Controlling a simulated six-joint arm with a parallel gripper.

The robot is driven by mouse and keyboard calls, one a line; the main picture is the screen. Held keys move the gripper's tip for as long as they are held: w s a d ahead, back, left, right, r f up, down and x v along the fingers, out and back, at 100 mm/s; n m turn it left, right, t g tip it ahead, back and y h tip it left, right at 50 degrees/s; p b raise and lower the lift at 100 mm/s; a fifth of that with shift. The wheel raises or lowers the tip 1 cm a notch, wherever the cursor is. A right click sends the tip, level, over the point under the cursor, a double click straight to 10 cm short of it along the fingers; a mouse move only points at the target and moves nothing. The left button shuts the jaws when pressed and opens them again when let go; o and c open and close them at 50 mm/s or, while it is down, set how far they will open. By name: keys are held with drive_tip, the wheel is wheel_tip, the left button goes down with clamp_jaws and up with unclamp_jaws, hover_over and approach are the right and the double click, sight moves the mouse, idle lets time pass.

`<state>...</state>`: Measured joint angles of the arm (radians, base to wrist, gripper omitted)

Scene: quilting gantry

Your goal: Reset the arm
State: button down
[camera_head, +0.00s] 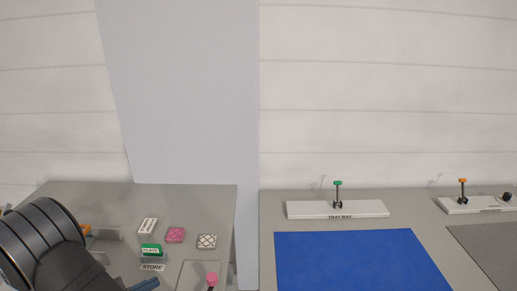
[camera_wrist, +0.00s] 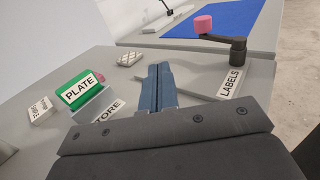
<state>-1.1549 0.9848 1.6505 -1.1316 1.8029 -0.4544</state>
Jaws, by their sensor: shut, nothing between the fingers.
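My gripper (camera_wrist: 160,85) shows in the wrist view with its two blue fingers together and nothing between them. It points out over the grey table (camera_wrist: 125,110), left of a black crank with a pink knob (camera_wrist: 203,24). In the head view my dark arm fills the lower left corner, and the blue fingertips (camera_head: 148,284) show at the bottom edge, just below the STORE label (camera_head: 152,267). How high the fingers are above the table is hard to tell.
A green PLATE block (camera_head: 152,250), a white labelled block (camera_head: 148,226), a pink patterned tile (camera_head: 175,235) and a white lattice tile (camera_head: 207,241) lie near my gripper. Across a gap, another table holds a blue mat (camera_head: 355,260) and a white bar with a green-topped lever (camera_head: 338,194).

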drive_tip(key=shift+s+a, duration=0.15)
drive_tip(key=shift+a, duration=0.55)
drive_tip(key=d, duration=0.3)
drive_tip(key=w+d, duration=0.1)
drive_tip(key=d, duration=0.6)
drive_tip(key=shift+w, duration=0.4)
drive_tip(key=shift+s+d+n+t+y, duration=0.25)
drive_tip(key=shift+s+n+t+y, duration=0.4)
drive_tip(key=shift+s+t, duration=0.2)
drive_tip(key=shift+s+d+n+t+y, duration=0.15)
drive_tip(key=shift+s+n+t+y, duration=0.2)
drive_tip(key=shift+y, duration=0.1)
drive_tip(key=shift+s+a+n+t+y, duration=0.15)
drive_tip(key=shift+s+n+t+y, duration=0.15)
drive_tip(key=shift+n+t+y, duration=0.25)
drive_tip(key=shift+s+a+n+t+y, duration=0.1)
drive_tip(key=shift+s+n+t+y, duration=0.2)
drive_tip(key=shift+n+y, duration=0.3)
drive_tip(key=v, duration=1.3)
drive_tip(key=shift+s+d, duration=0.15)
drive_tip(key=shift+s, duration=0.25)
